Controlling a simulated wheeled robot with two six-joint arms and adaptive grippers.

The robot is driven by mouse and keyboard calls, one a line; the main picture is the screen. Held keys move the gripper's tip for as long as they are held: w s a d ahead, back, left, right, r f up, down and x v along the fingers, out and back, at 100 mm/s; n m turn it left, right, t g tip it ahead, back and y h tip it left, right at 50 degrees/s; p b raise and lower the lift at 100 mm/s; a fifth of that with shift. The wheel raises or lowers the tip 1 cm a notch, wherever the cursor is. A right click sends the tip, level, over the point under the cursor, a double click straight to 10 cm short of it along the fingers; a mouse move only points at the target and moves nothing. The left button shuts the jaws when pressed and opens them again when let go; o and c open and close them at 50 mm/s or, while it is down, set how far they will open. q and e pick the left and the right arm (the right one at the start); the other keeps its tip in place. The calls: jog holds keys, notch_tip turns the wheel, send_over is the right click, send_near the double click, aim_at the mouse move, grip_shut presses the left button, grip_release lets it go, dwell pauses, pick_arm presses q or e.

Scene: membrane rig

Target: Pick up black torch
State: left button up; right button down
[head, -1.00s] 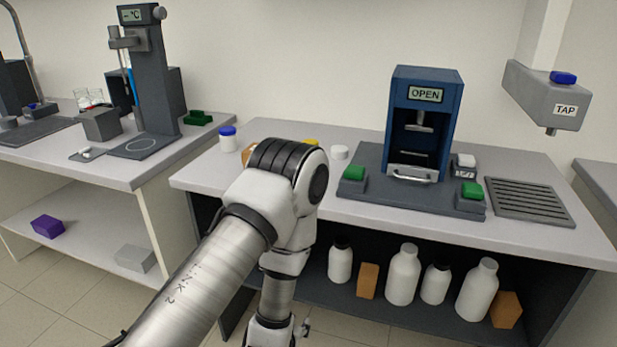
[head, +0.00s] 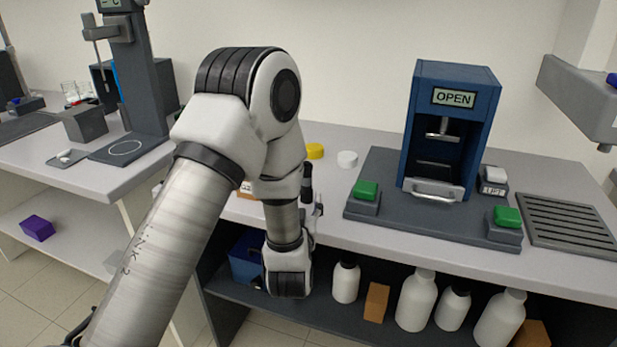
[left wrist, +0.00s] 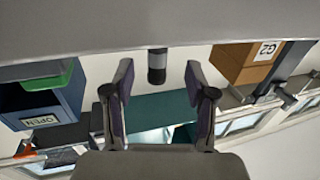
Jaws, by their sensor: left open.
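The black torch (left wrist: 157,65) shows in the left wrist view as a short dark cylinder with a grey band, against the grey bench surface. That view appears upside down. My left gripper (left wrist: 159,78) is open, with its two fingers on either side of the torch in the picture and nothing held. In the head view my left gripper (head: 317,207) is mostly hidden behind my own arm, near the bench's front edge. A dark upright piece beside it may be the torch; I cannot tell for sure. My right gripper is not in view.
The blue press (head: 452,125) marked OPEN stands right of my arm, with green buttons (head: 367,190) on its base. A box marked G2 (left wrist: 240,65) is near the torch. A yellow item (head: 314,151) and a white lid (head: 347,159) lie behind. Bottles (head: 416,300) stand on the lower shelf.

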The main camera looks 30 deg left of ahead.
pick_arm(q)
jog(key=shift+w+a+r, duration=0.15)
jog(key=shift+w+r, duration=0.1)
jog(key=shift+w, duration=0.1)
jog(key=x, duration=0.3)
jog(key=f+p+x, duration=0.1)
jog(key=x, duration=0.1)
jog(key=shift+w, duration=0.25)
jog(key=shift+s+r, duration=0.15)
grip_shut()
